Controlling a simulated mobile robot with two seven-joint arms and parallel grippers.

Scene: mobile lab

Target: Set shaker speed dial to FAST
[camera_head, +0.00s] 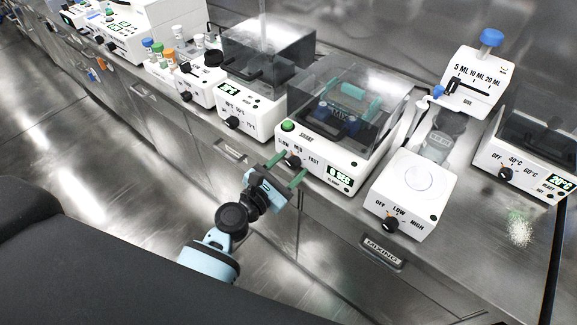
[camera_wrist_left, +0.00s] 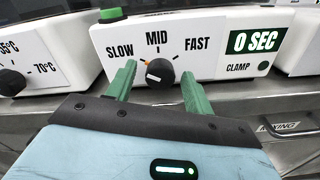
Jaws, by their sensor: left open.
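The shaker (camera_head: 322,170) is a white box with a clear lid, a green button and a "0 SEC" display. Its black speed dial (camera_wrist_left: 159,73) sits on the front under SLOW, MID and FAST; it also shows in the head view (camera_head: 293,161). An orange mark at the dial's upper left points to the SLOW side of MID. My left gripper (camera_wrist_left: 160,85) has green fingers, open on either side of the dial and apart from it in the wrist view. In the head view the left gripper (camera_head: 287,170) is at the shaker's front. My right gripper is not in view.
A white device with OFF, LOW and HIGH (camera_head: 413,192) stands right of the shaker. A heater with a dark lid (camera_head: 250,100) stands on its left. The steel bench front with drawers (camera_head: 230,150) runs below. Open floor lies at the left.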

